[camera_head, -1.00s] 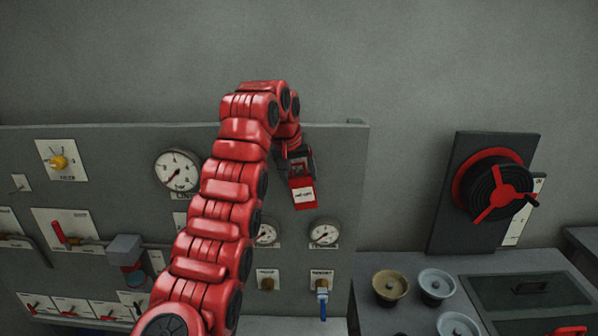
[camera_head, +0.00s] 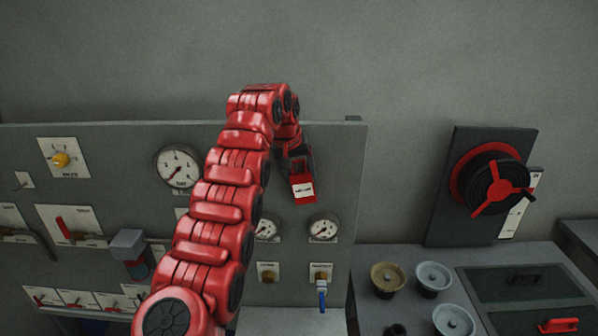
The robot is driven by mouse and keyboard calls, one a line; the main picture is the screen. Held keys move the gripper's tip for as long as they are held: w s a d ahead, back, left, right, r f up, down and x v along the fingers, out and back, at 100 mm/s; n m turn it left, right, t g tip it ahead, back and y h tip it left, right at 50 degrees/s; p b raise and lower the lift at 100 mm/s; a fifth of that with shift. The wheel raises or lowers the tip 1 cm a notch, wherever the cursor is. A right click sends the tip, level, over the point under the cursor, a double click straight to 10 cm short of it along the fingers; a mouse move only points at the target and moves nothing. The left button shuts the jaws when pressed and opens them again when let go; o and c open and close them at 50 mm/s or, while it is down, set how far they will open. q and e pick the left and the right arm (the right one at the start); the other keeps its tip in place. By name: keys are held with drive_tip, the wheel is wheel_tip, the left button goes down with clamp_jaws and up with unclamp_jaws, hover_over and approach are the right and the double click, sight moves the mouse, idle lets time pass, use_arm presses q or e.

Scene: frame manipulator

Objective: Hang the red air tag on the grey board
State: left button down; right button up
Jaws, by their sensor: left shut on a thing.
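The red air tag (camera_head: 302,190) with a white label hangs from my left gripper (camera_head: 298,163). The gripper is shut on its upper part, and the fingers partly hide it. The grey board (camera_head: 345,185) is the large upright panel behind the tag. The tag is in front of the board's upper right part, above a round gauge. I cannot tell whether the tag touches the board. My right gripper is not in view.
Gauges (camera_head: 322,227) and a blue-handled valve (camera_head: 321,290) are below the tag. My red left arm covers the board's middle. A red-wheeled reel (camera_head: 497,190) hangs at the right, above a counter with several round knobs (camera_head: 433,276).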

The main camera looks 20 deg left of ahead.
use_arm(q)
unclamp_jaws()
